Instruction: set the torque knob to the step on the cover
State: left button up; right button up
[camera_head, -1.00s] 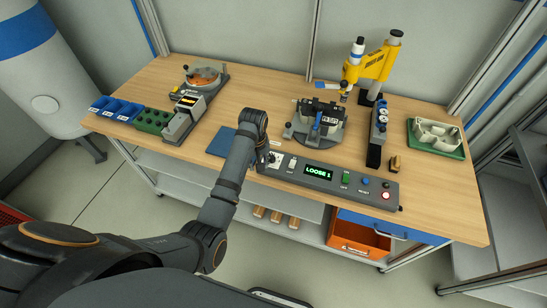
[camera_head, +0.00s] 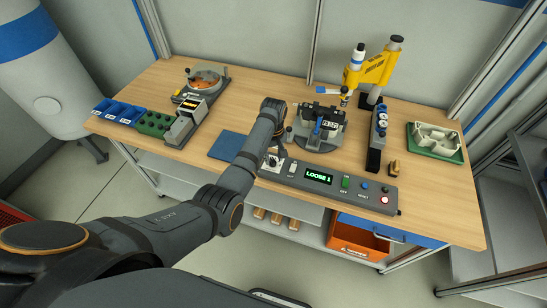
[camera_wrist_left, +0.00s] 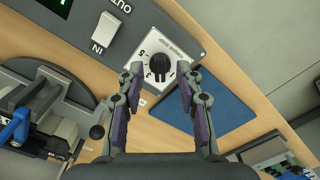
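The torque knob (camera_wrist_left: 159,66) is a black knob on a white numbered dial (camera_wrist_left: 149,48) at the left end of the grey control panel (camera_head: 310,183). In the left wrist view the open fingers of my left gripper (camera_wrist_left: 160,78) stand on either side of the dial, with the knob between the tips. I see no clear grip on it. In the head view my left gripper (camera_head: 277,151) hangs above that panel end and partly hides the knob. The panel display (camera_head: 319,176) reads "LOOSE 1". The fixture (camera_head: 315,134) behind the panel carries a small label too small to read. My right gripper is out of view.
A rocker switch (camera_wrist_left: 105,32) sits close beside the dial. A blue mat (camera_head: 227,145) lies left of the panel.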

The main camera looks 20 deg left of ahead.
aim_at(273, 162)
pick_arm(q)
jog(key=shift+f, duration=1.15)
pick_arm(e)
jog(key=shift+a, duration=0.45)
pick_arm(q)
grip_shut()
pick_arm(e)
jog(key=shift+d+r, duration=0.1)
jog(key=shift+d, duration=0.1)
pick_arm(q)
jog(key=shift+r, duration=0.1)
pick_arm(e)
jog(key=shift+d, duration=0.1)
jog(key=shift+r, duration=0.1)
